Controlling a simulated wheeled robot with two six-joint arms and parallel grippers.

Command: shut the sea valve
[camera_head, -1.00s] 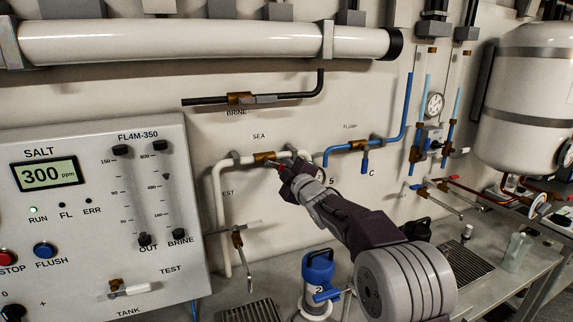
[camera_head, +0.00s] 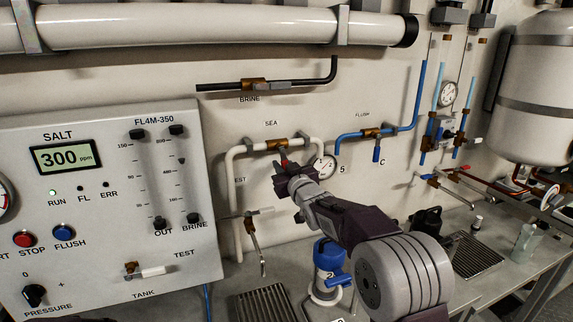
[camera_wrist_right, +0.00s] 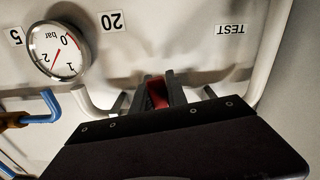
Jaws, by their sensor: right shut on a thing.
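The sea valve (camera_head: 277,145) is a brass body on the white horizontal pipe under the SEA label in the head view. Its red handle (camera_head: 284,159) points down from the body, roughly across the pipe, and is partly hidden by my gripper. My right gripper (camera_head: 284,170) is just below the valve and shut on that handle. In the right wrist view the red handle (camera_wrist_right: 158,94) sits between the two dark fingers of the gripper (camera_wrist_right: 160,92). My left gripper is in neither view.
A pressure gauge (camera_head: 325,168) is close to the right of my gripper. The brine valve (camera_head: 255,85) is above, the blue flush valve (camera_head: 371,133) to the right, and a test valve (camera_head: 249,214) to the lower left. The SALT panel (camera_head: 110,260) stands at left.

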